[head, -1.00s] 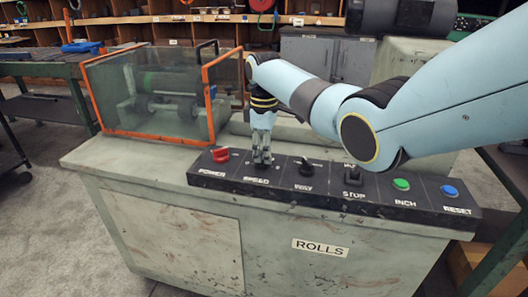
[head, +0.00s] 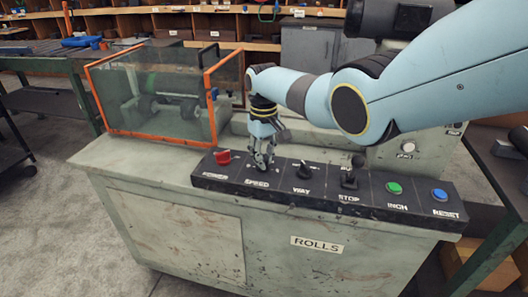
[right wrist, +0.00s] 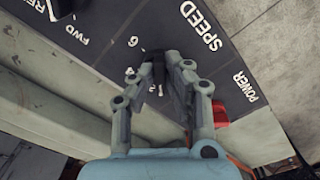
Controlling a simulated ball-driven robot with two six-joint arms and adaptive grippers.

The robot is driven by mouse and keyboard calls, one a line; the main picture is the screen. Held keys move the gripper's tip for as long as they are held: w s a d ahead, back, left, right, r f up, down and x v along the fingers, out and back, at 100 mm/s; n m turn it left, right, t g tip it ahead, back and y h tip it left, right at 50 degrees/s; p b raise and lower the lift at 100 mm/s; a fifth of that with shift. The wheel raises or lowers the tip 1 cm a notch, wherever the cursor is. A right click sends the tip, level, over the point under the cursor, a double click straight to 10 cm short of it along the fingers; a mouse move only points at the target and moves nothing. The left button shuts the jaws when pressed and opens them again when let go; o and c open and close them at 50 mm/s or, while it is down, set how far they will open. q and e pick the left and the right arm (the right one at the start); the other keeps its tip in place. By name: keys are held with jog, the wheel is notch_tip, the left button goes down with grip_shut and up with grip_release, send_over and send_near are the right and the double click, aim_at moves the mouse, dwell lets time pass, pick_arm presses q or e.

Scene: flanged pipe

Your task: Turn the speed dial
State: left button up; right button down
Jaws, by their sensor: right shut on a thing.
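The speed dial is a dark knob (right wrist: 158,72) on the black control panel (head: 325,193), above the SPEED label. In the head view my right gripper (head: 263,165) points down at the dial and mostly hides it. In the right wrist view the fingers of my right gripper (right wrist: 168,82) are closed around the knob. Numbers of the dial's scale show beside it, some covered by the fingers. My left gripper is not in view.
A red power knob (head: 223,157) sits left of the speed dial. A black selector knob (head: 305,170), a stop lever (head: 350,178), a green button (head: 394,187) and a blue button (head: 439,194) are to the right. An orange-framed clear guard (head: 150,95) stands behind.

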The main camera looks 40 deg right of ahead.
jog(key=shift+m+p, duration=0.4)
jog(key=shift+m, duration=1.2)
jog(key=shift+w, duration=0.1)
jog(key=c, duration=1.4)
grip_release()
jog(key=shift+o, duration=0.2)
jog(key=shift+r, duration=0.1)
notch_tip(320, 180, up, 12)
